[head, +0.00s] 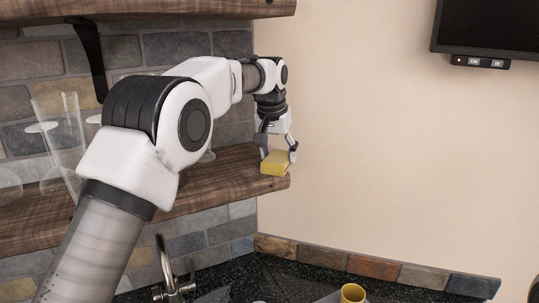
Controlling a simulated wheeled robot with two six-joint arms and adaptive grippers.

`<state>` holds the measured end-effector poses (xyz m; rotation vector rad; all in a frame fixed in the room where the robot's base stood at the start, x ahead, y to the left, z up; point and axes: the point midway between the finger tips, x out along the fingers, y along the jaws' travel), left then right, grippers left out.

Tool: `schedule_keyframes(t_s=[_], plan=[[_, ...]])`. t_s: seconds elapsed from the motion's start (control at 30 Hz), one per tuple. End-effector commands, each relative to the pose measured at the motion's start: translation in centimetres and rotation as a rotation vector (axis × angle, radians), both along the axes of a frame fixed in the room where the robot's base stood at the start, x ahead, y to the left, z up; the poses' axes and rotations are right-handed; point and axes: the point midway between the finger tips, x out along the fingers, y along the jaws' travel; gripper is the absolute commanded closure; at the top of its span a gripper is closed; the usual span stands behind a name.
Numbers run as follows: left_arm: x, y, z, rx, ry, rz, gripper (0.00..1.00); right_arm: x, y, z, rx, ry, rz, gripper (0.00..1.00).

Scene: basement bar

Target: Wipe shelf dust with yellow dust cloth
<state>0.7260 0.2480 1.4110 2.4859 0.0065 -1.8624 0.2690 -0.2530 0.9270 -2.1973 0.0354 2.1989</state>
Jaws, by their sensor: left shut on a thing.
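The yellow dust cloth (274,163) looks like a small folded block. It is at the right end of the lower wooden shelf (225,180), near its front edge. My left gripper (277,152) points down and is shut on the cloth, with a finger at each side of it. The cloth appears to touch the shelf top. No dust can be made out on the visible part of the shelf. My left arm covers the middle of the shelf. My right gripper is not in view.
Clear glassware (62,140) stands on the shelf at the left. An upper shelf (180,8) with a black bracket (90,60) is above my arm. Below are a faucet (170,275), a dark counter (290,275) and a yellow cup (352,293). A screen (490,25) hangs at the right.

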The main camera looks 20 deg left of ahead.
Motion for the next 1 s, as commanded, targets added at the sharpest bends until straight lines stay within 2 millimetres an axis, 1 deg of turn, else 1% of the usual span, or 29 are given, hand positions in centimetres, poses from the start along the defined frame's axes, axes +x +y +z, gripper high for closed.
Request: schedule_keyframes(t_s=[0.17, 0.3, 0.4, 0.63, 0.9, 1.0], plan=[[-0.2, 0.2, -0.1, 0.000, 0.001, 0.001, 0.74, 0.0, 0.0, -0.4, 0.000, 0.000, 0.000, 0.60], [-1.3, 1.1, -0.4, 0.000, 0.001, 0.001, 0.74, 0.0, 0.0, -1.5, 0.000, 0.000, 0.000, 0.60], [-2.0, 1.8, -0.4, -0.001, 0.002, 0.002, 0.74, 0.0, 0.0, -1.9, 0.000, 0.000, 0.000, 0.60], [-2.8, 2.5, -0.3, 0.000, 0.002, 0.000, 0.74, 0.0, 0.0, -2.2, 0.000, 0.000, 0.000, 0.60], [-4.8, 4.2, -0.3, 0.000, 0.004, 0.001, 0.74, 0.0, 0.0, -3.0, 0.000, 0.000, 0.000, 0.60], [-5.0, 4.4, -0.2, 0.000, 0.003, 0.001, 0.74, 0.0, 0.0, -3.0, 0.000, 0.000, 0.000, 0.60]])
